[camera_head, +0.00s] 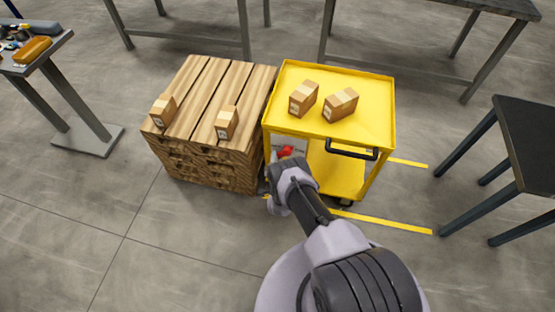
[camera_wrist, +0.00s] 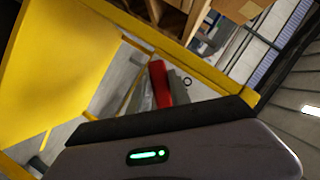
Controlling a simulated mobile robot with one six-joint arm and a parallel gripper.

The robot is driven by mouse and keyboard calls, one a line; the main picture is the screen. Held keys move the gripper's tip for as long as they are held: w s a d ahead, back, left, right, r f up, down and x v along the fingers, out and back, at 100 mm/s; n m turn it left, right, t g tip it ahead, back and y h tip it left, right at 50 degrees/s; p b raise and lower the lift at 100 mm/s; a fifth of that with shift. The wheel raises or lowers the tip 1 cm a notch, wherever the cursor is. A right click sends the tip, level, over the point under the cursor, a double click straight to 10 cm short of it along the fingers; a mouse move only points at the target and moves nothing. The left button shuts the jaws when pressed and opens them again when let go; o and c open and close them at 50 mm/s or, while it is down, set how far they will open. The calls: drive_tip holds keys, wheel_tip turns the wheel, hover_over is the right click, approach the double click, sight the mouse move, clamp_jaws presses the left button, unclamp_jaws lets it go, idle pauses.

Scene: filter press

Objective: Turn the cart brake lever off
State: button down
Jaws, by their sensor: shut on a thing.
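The yellow cart (camera_head: 372,102) stands in the middle of the head view, with a black handle (camera_head: 352,151) on its near side. The red brake lever (camera_head: 286,151) shows at the cart's near left corner, in front of a pale plate. It also shows in the wrist view (camera_wrist: 160,84), standing up behind the dark gripper edge. My gripper (camera_head: 284,166) is at the lever and shut on it. The lever's lower part and the contact are hidden behind the gripper. The cart's yellow panel (camera_wrist: 55,70) fills the left of the wrist view.
Two cardboard boxes (camera_head: 304,98) stand on the cart top. A wooden pallet stack (camera_head: 205,155) with two boxes is close on the left. A dark table (camera_head: 528,125) stands at the right. Yellow floor lines (camera_head: 385,222) run beside the cart. The floor at front left is clear.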

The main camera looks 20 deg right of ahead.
drive_tip(key=c, duration=1.2)
unclamp_jaws()
drive_tip(key=p+v, duration=0.5)
drive_tip(key=v, duration=1.2)
drive_tip(key=shift+s+p, duration=0.2)
drive_tip(key=shift+p, duration=0.1)
drive_tip(key=shift+w+a+r, duration=0.1)
drive_tip(key=shift+a, duration=0.05)
